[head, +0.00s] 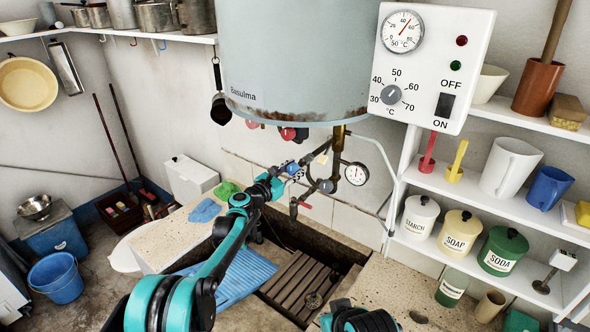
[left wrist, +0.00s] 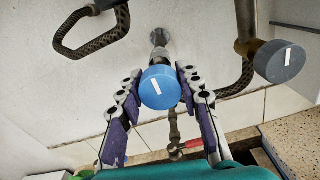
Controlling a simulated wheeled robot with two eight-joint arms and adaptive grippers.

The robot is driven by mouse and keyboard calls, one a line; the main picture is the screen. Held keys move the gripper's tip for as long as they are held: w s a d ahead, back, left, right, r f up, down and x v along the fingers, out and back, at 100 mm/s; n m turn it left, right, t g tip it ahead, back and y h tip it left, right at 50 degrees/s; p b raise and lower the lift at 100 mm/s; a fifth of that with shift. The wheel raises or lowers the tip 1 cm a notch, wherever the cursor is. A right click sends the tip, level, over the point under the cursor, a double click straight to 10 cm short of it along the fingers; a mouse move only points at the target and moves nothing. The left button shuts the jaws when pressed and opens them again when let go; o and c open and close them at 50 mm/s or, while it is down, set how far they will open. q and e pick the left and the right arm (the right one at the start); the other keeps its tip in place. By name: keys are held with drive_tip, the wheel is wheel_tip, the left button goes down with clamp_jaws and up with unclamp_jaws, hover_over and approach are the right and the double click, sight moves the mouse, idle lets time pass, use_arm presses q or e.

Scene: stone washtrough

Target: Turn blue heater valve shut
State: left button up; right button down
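The blue heater valve (left wrist: 160,88) is a round blue knob with a white mark, nearly upright and tilted slightly, on a pipe at the wall. It shows small in the head view (head: 292,168), below the boiler. My left gripper (left wrist: 159,72) has one finger on each side of the knob. Its tips lie close against the knob's edges; whether both touch cannot be told. In the head view the left gripper (head: 280,175) is at the valve, partly hidden by its own arm. The right gripper is out of view; a piece of my right arm shows at the bottom.
A grey-blue knob (left wrist: 280,62) with a white mark is right of the valve, also in the head view (head: 326,186). A red-handled tap (head: 300,204) is below. The boiler (head: 285,55) hangs above, a gauge (head: 356,174) to the right. The slatted trough (head: 300,284) lies below.

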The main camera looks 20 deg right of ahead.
use_arm(q)
drive_tip(key=shift+m, duration=0.3)
drive_tip(key=m+b, duration=0.1)
drive_tip(key=m, duration=0.2)
drive_tip(key=shift+m, duration=0.3)
drive_tip(key=m+b, duration=0.1)
drive_tip(key=m, duration=0.3)
drive_tip(key=shift+m, duration=0.3)
drive_tip(key=m+b, duration=0.1)
drive_tip(key=m, duration=0.3)
drive_tip(key=shift+f+m, duration=0.1)
drive_tip(key=shift+m, duration=0.2)
drive_tip(key=shift+s+m, duration=0.1)
drive_tip(key=shift+m, duration=2.2)
drive_tip(key=o, duration=1.2)
drive_tip(key=shift+c, duration=0.2)
